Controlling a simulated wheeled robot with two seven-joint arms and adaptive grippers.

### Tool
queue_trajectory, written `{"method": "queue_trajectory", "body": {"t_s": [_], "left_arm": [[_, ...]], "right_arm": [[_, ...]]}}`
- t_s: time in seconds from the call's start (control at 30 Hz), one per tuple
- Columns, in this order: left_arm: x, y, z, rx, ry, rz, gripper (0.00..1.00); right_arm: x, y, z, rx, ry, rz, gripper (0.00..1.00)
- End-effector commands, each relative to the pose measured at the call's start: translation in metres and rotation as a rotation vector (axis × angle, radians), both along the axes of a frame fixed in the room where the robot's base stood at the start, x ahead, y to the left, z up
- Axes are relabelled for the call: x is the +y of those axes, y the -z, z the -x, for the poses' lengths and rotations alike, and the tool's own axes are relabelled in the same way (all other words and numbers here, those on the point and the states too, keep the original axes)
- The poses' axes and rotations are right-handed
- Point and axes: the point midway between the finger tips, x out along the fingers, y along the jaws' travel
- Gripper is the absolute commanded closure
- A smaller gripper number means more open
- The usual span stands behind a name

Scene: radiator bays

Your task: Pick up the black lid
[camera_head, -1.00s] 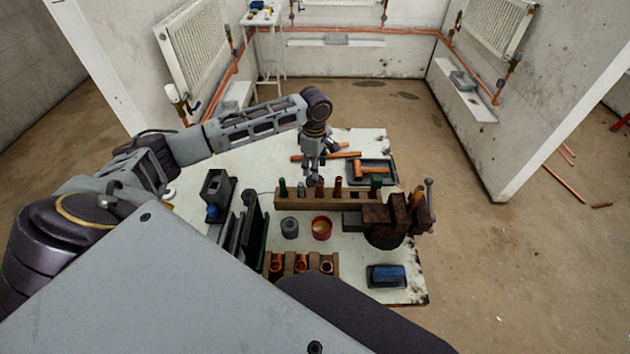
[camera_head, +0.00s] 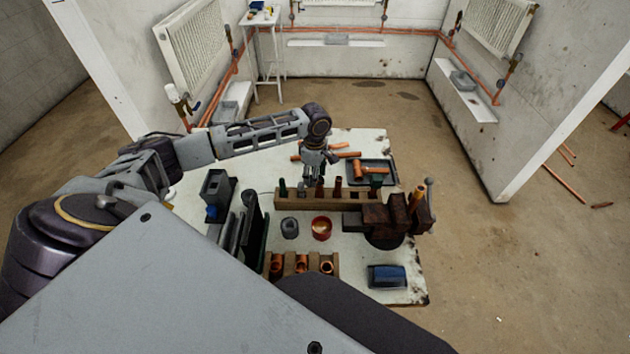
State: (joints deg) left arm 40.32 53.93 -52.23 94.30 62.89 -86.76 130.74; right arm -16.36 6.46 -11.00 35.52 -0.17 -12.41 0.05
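A small dark grey-black round piece (camera_head: 289,228), which looks like the black lid, lies on the white table left of an open red tin (camera_head: 321,228). I cannot make out its shape closely. My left gripper (camera_head: 311,181) points down over the back of the wooden rack, behind and a little right of the dark piece and apart from it. Its fingers are too small and dark to tell whether they are open or shut. My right gripper is not in view.
The wooden rack (camera_head: 330,200) holds several upright tools behind the tin. A rusty vise (camera_head: 385,220) stands at right. A block with copper fittings (camera_head: 300,266) is in front, and dark upright plates (camera_head: 252,230) stand at left. A tray (camera_head: 391,175) lies behind.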

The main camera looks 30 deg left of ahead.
Motion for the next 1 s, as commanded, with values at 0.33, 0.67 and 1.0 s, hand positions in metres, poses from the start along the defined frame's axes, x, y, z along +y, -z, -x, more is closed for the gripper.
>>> {"method": "queue_trajectory", "body": {"t_s": [0.33,0.67,1.0], "left_arm": [[-0.0002,0.0019,0.0002,0.0,0.0,0.0,0.55],[-0.0002,0.0017,0.0002,0.0,0.0,0.0,0.78],[-0.0002,0.0016,0.0002,0.0,0.0,0.0,0.95]], "right_arm": [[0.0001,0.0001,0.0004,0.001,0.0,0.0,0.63],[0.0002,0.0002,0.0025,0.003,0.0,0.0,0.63],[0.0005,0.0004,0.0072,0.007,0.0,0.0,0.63]]}}
